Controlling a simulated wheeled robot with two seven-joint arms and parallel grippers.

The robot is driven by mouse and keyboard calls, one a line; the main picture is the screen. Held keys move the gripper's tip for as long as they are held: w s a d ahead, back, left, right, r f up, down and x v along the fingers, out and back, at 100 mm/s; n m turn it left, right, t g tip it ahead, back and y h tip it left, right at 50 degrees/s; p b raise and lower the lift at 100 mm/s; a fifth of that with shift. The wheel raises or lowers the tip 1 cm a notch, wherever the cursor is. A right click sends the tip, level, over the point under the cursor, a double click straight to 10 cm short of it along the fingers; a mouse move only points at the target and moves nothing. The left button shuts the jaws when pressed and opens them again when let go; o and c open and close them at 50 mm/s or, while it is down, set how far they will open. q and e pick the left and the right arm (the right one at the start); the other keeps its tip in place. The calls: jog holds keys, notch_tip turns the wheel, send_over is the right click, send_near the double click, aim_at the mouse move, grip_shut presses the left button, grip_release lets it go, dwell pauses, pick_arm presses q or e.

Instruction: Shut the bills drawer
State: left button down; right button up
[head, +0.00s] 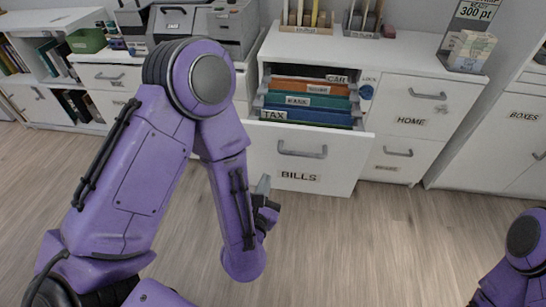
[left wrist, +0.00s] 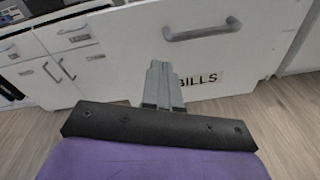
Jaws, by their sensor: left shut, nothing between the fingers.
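The bills drawer (head: 340,178) is pulled out of the white desk in the head view, with hanging folders (head: 308,100) showing inside. Its white front carries a grey bar handle (head: 302,150) and a BILLS label. In the left wrist view the drawer front (left wrist: 240,65) fills much of the upper picture, with its handle (left wrist: 203,30) above and right of the fingers. My left gripper (head: 264,185) is in front of the drawer's lower left part, below the handle. Its fingers (left wrist: 160,75) are shut and empty, pointing at the drawer front; contact cannot be told. My right gripper is out of view.
The HOME drawer (head: 412,105) and a smaller drawer beneath it are closed at the right. A BOXES cabinet (head: 500,140) stands farther right. A printer (head: 218,25) and organisers stand on the desk top. The wooden floor (head: 350,250) in front is clear.

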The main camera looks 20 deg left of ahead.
pick_arm(q)
jog(key=r+n+t+y, duration=0.1)
jog(key=n, duration=0.3)
jog(key=b, duration=0.6)
send_near(276, 132)
jog(key=p+x, duration=0.1)
jog(key=x, duration=0.5)
jog(key=shift+w+a, duration=0.1)
jog(key=shift+w, duration=0.35)
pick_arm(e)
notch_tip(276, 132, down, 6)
